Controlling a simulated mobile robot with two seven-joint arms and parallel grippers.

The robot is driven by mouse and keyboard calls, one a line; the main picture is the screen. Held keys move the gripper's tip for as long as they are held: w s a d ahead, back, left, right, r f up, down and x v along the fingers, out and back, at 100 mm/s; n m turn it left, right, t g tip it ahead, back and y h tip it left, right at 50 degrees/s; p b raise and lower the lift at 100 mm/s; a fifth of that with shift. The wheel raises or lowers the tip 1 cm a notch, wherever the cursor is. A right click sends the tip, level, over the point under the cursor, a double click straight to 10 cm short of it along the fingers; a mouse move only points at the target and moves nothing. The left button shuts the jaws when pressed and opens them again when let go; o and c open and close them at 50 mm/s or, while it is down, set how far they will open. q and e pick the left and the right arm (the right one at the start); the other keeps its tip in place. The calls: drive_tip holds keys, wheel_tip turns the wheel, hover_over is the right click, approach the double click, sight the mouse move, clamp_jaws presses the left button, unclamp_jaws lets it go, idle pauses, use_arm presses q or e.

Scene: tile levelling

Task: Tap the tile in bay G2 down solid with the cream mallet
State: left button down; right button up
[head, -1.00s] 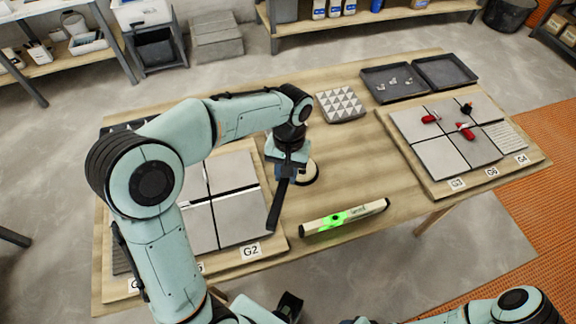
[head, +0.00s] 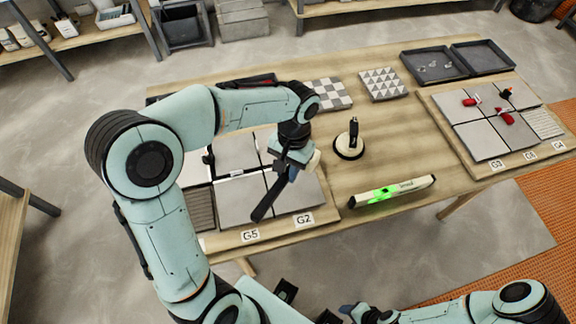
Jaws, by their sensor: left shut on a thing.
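My left gripper (head: 291,158) is shut on the dark handle (head: 266,203) of the cream mallet, which slants down to the left in the picture. The cream mallet head (head: 314,161) shows only partly beside the jaws, at the back right of bay G2. The grey tile in bay G2 (head: 299,194) lies behind the G2 label (head: 303,219) on the left board; the handle covers part of its left side. I cannot tell whether the mallet touches it.
The G5 tile (head: 238,208) lies left of G2. A round suction lifter (head: 350,148) stands right of the board, and a spirit level (head: 392,191) with a green-lit window lies in front. A second tile board (head: 440,104) and two dark trays (head: 432,66) are farther right.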

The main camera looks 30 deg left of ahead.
use_arm(q)
wheel_tip(320, 180, down, 8)
drive_tip(key=b, duration=0.6)
drive_tip(key=shift+f, duration=0.25)
use_arm(e)
wheel_tip(320, 180, down, 7)
drive_tip(key=s, duration=0.3)
use_arm(q)
wheel_tip(320, 180, up, 5)
drive_tip(key=p, duration=0.3)
drive_tip(key=shift+w+f+p, duration=0.1)
drive_tip(key=shift+p, duration=0.25)
drive_tip(key=shift+f, duration=0.15)
use_arm(e)
drive_tip(key=r, duration=0.1)
drive_tip(key=w+r, duration=0.1)
drive_tip(key=r, duration=0.2)
drive_tip(key=shift+w, duration=0.25)
drive_tip(key=shift+f, duration=0.1)
